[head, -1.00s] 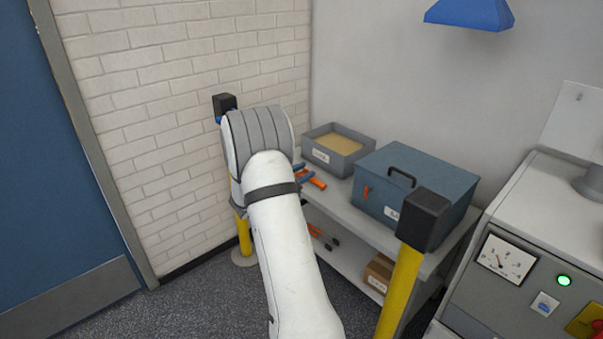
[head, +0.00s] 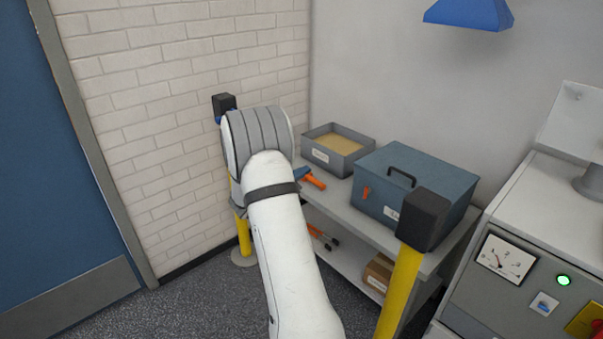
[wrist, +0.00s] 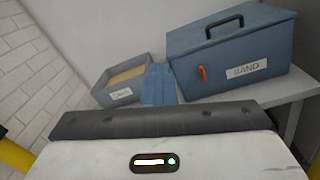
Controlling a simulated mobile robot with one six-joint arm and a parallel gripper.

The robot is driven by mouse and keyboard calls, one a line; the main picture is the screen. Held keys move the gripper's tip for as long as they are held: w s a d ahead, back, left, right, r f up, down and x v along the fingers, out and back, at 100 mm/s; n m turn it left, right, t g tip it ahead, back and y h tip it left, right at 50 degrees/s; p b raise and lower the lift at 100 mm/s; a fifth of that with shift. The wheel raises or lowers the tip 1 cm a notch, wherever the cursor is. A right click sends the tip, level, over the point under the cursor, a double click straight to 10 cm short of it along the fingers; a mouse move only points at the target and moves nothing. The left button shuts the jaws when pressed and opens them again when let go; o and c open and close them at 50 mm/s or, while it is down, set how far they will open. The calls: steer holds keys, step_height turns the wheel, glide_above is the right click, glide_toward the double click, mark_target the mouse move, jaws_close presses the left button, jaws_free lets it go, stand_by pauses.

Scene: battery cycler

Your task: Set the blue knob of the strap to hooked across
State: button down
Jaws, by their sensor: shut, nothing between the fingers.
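The left yellow post (head: 244,235) stands by the brick wall with a black head (head: 224,103). A small blue part (head: 219,118) shows at that head, partly hidden by my arm; I cannot tell for sure whether it is the knob. The right yellow post (head: 400,290) has a black head (head: 424,219). No strap is seen across between the posts. My gripper (wrist: 158,72) has blue fingers, shut and empty, pointing toward the shelf in the wrist view. In the head view its fingers (head: 302,173) show just right of my arm, apart from both post heads.
Behind the posts is a grey shelf (head: 343,205) with an open sand tray (head: 335,150) and a blue-grey lidded box (head: 420,180). A grey machine (head: 520,270) stands at the right and a blue door (head: 45,150) at the left.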

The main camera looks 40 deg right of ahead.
steer(key=c, duration=2.1)
jaws_free()
steer(key=o, duration=0.9)
steer(key=shift+o, duration=0.2)
steer(key=a, duration=0.7)
steer(key=shift+s+a+b, duration=0.35)
steer(key=shift+s+a, duration=0.05)
steer(key=shift+s, duration=0.05)
